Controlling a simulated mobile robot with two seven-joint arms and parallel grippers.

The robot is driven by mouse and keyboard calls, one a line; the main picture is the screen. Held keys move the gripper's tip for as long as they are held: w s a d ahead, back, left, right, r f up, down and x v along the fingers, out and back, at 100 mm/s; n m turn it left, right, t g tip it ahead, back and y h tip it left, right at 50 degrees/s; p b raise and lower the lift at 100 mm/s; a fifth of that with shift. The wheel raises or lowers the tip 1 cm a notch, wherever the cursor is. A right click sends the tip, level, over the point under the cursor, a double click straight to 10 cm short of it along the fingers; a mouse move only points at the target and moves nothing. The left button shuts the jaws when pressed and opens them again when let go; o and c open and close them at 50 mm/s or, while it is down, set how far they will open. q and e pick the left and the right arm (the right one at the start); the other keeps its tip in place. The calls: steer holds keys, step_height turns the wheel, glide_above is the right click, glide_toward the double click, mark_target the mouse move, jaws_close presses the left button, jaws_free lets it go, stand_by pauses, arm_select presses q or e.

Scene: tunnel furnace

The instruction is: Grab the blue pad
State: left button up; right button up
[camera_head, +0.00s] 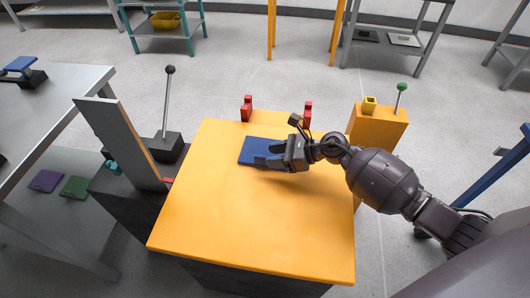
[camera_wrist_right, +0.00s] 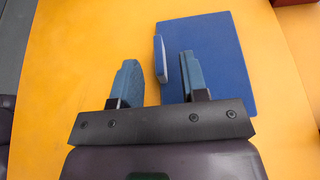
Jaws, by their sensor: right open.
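The blue pad (camera_head: 256,144) lies flat on the yellow table top (camera_head: 225,220). In the right wrist view the pad (camera_wrist_right: 215,45) shows with a small upright blue handle (camera_wrist_right: 160,60) at its left edge. My right gripper (camera_head: 268,156) comes in from the right over the pad, fingers pointing left. In the right wrist view its two blue-grey fingers are apart, with the handle between them near the tips. I cannot tell whether a finger touches it. The gripper hides part of the pad in the head view. My left gripper is not in view.
Two red blocks (camera_head: 246,108) (camera_head: 307,114) stand at the table's back edge. A yellow box (camera_head: 378,124) with a green-knobbed lever (camera_head: 401,98) is at the right. A grey upright panel (camera_head: 120,142) and black-knobbed lever (camera_head: 168,100) stand left. The table's front is clear.

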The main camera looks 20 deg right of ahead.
mark_target(259, 156)
steer(key=b+x, duration=0.1)
steer(key=x, duration=0.4)
steer(key=shift+s+a+f, duration=0.1)
jaws_close()
